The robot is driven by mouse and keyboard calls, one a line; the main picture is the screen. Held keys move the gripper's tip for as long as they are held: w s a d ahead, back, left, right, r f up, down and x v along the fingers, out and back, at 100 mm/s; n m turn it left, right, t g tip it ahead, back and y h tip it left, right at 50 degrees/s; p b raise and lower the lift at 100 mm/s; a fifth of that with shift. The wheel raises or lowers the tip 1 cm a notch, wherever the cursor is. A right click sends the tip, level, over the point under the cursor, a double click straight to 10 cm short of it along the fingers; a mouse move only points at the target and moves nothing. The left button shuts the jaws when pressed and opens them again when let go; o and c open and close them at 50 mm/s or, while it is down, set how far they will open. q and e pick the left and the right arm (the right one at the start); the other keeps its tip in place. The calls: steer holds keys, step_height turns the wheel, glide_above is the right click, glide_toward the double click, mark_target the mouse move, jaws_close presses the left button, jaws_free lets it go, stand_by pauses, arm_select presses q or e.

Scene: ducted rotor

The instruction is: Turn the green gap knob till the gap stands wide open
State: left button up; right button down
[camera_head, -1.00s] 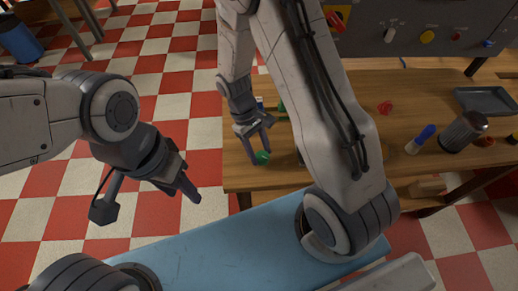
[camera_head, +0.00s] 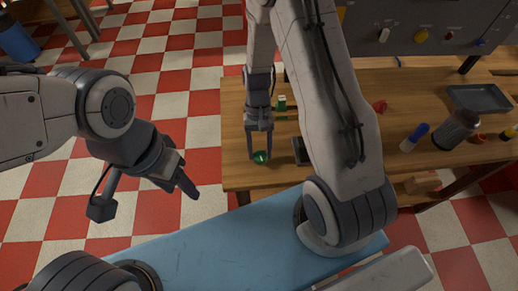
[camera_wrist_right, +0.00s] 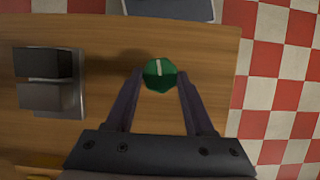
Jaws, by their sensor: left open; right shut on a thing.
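The green knob (camera_head: 260,157) sits near the front left corner of the wooden table. In the right wrist view the knob (camera_wrist_right: 160,75) shows a white line pointing nearly straight up the picture. My right gripper (camera_head: 259,153) points down at the knob and is shut on it. Its two fingertips (camera_wrist_right: 160,82) lie on either side of the knob. Two dark blocks (camera_wrist_right: 46,80) stand close together on a grey plate left of the knob in the wrist view; whether they form the gap I cannot tell. My left gripper (camera_head: 187,185) is open and empty, left of the table over the floor.
The wooden table (camera_head: 235,120) also bears a small green item (camera_head: 282,103), a red item (camera_head: 379,106), a blue-and-white item (camera_head: 414,137), a dark cylinder (camera_head: 456,130) and a grey tray (camera_head: 480,97). A grey panel with coloured knobs (camera_head: 420,35) stands behind.

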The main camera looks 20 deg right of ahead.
steer(key=shift+w, duration=0.1)
stand_by(0.4)
steer(key=shift+c, duration=1.3)
jaws_free()
steer(key=shift+r, duration=0.1)
steer(key=b+v, duration=0.1)
steer(key=v, duration=0.9)
steer(key=shift+r, duration=0.2)
